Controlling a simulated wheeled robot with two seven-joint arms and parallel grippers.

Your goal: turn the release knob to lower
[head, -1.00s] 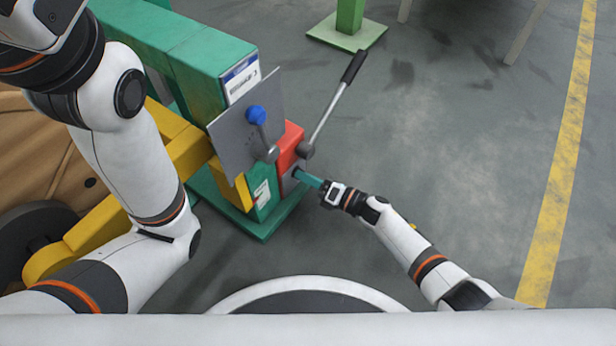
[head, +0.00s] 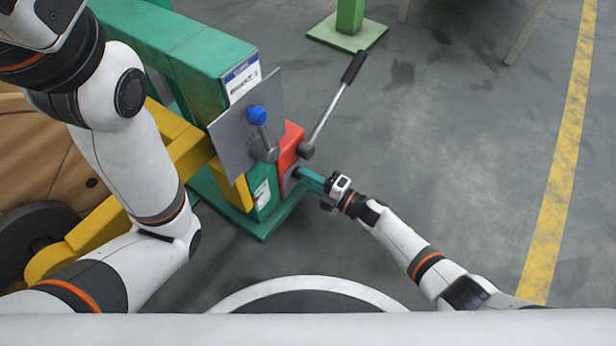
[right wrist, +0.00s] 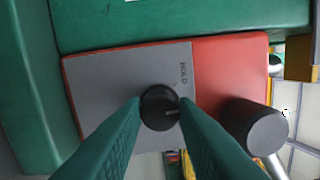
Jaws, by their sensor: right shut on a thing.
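The release knob (right wrist: 158,97) is a small round black knob on a grey plate (right wrist: 120,85) on the red block's face. The word HOLD stands on the plate beside it in the right wrist view. A pale line on the knob points roughly to the right there. My right gripper (right wrist: 160,113) is shut on the knob with its two green fingers on either side. In the head view my right gripper (head: 298,174) reaches the red block (head: 289,147) from the right, and the fingers hide the knob. My left arm shows at the left, but its gripper is out of view.
A lever with a black grip (head: 354,66) rises from the red block, just above my right gripper. The green frame (head: 205,75) and yellow beam (head: 186,152) lie left.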

